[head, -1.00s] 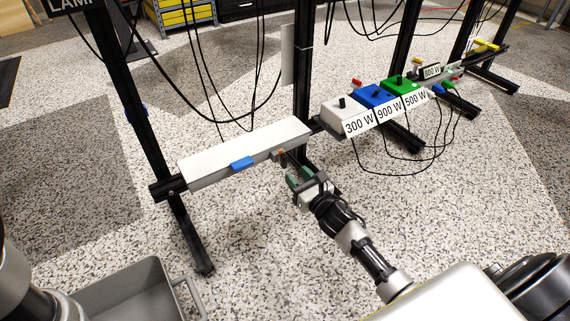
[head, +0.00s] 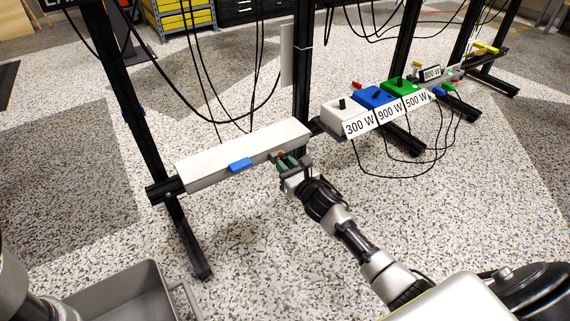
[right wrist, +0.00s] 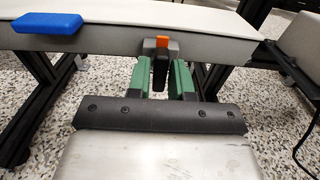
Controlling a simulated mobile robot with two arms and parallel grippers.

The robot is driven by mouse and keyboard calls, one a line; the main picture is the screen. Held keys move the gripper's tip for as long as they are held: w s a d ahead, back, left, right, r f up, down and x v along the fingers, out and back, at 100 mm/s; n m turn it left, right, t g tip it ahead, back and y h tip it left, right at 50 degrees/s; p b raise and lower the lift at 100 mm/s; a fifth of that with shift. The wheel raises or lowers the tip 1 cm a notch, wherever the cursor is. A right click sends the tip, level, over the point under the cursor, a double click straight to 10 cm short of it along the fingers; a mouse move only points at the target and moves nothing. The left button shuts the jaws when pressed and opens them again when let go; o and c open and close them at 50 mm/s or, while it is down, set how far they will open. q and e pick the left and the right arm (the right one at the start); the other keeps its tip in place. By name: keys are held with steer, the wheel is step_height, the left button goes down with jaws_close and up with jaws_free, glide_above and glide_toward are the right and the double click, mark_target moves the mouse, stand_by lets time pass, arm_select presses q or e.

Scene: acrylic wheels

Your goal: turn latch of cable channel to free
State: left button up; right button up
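The cable channel (head: 245,150) is a long white box on a black rail, with a blue handle (head: 241,165) on its front; the handle also shows in the right wrist view (right wrist: 48,24). The small latch (right wrist: 162,48), with an orange top and a dark lower part, sits on the channel's front edge, right of the handle. My right gripper (head: 287,161) is at the latch. In the right wrist view its green fingers (right wrist: 163,78) are apart, one each side of the latch's lower part; contact cannot be told. My left gripper is not in view.
White, blue (head: 376,98) and green (head: 401,88) boxes labelled in watts stand right of the channel, with hanging cables. A black upright (head: 302,75) rises behind the channel's right end. A grey bin (head: 110,290) is at lower left. Speckled floor lies in front.

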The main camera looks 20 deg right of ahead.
jaws_close()
steer(key=shift+n+b, duration=0.8)
steer(key=shift+n, duration=1.5)
steer(key=n, duration=0.4)
steer(key=shift+n+b, duration=0.3)
steer(key=shift+b, duration=0.1)
